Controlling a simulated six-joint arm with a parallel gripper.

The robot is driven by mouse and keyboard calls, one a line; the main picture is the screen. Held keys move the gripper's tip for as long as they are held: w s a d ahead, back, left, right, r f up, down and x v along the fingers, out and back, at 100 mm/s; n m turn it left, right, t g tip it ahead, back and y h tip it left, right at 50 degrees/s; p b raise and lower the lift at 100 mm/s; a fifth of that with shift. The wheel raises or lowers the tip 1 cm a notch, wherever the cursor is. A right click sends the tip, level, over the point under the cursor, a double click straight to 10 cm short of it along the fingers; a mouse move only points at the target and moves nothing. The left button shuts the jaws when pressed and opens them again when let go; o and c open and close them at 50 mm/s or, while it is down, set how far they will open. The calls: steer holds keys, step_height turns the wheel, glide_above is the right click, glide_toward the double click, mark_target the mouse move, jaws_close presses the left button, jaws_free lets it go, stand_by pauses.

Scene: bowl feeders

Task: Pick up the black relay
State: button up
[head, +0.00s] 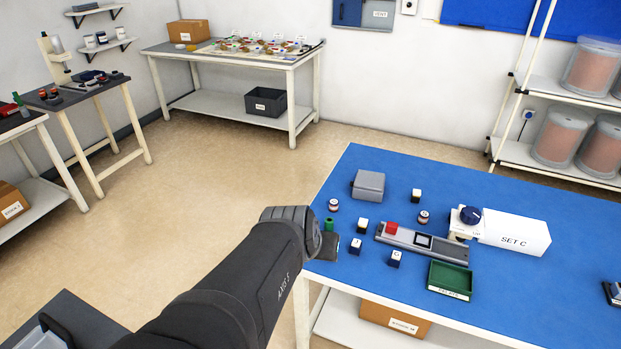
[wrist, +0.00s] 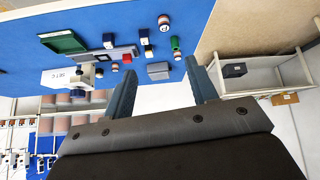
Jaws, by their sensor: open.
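Several small dark cubes with pale tops stand on the blue bench. Two look black: one near the middle (head: 361,225) and one farther back (head: 416,196); which is the black relay I cannot tell for sure. Two nearer cubes look navy (head: 355,247) (head: 394,259). In the wrist view the middle black cube (wrist: 148,51) and the farther one (wrist: 98,72) also show, small. My gripper (wrist: 160,67) is open and empty, with bench items beyond its spread fingers and no cube between them. In the head view my arm's end is at the bench's left edge; the fingers are not clear there.
A grey box (head: 369,186), small round parts (head: 333,205) (head: 424,217) and a green part (head: 329,224) stand around the cubes. A grey fixture with a red block (head: 391,227), a green tray (head: 449,280) and a white box (head: 515,234) are to the right. Bare bench lies behind.

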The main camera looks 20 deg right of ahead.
steer(key=w+d+f+m+h, duration=0.1)
steer(key=w+d+f, duration=0.2)
steer(key=w+d, duration=0.45)
steer(key=t, duration=0.1)
glide_toward(362, 224)
steer(key=shift+m+h, duration=0.3)
steer(key=x, duration=0.6)
steer(key=shift+w+d+f, duration=0.2)
steer(key=shift+w+d, duration=0.05)
steer(key=shift+w, duration=0.05)
steer(key=x, duration=0.3)
steer(key=shift+w+a+f, duration=0.1)
steer(key=shift+f, duration=0.35)
steer(key=shift+w+d+f, duration=0.35)
steer(key=shift+w+f, duration=0.05)
steer(key=shift+f, duration=0.1)
steer(key=c, duration=1.1)
steer(key=shift+r, duration=0.1)
